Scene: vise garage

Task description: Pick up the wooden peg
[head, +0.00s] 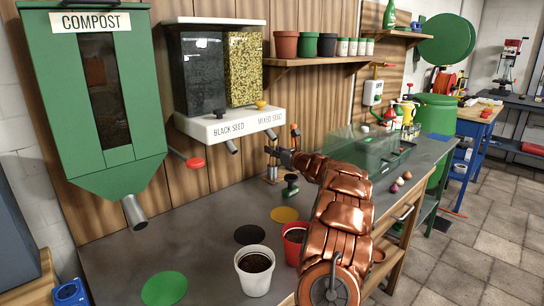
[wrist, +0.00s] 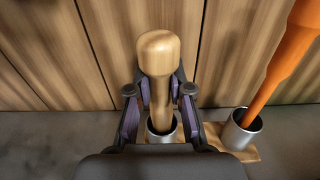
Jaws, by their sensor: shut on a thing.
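The wooden peg (wrist: 159,55) has a rounded, thick head and a thinner shaft. It stands upright in the middle of the wrist view, its lower end within a metal cup (wrist: 152,136). My gripper (wrist: 160,92) has a finger on each side of the shaft, just below the head, and is shut on the peg. In the head view my gripper (head: 275,154) is at the back of the bench by the wood wall. The peg is too small and covered there to make out clearly.
An orange-handled tool (wrist: 285,62) stands in a second metal cup (wrist: 242,130) close to the right. The seed dispenser (head: 228,122) hangs nearby at left. A white pot (head: 254,284) and a red pot (head: 290,254) stand in front. The bench's left part is mostly clear.

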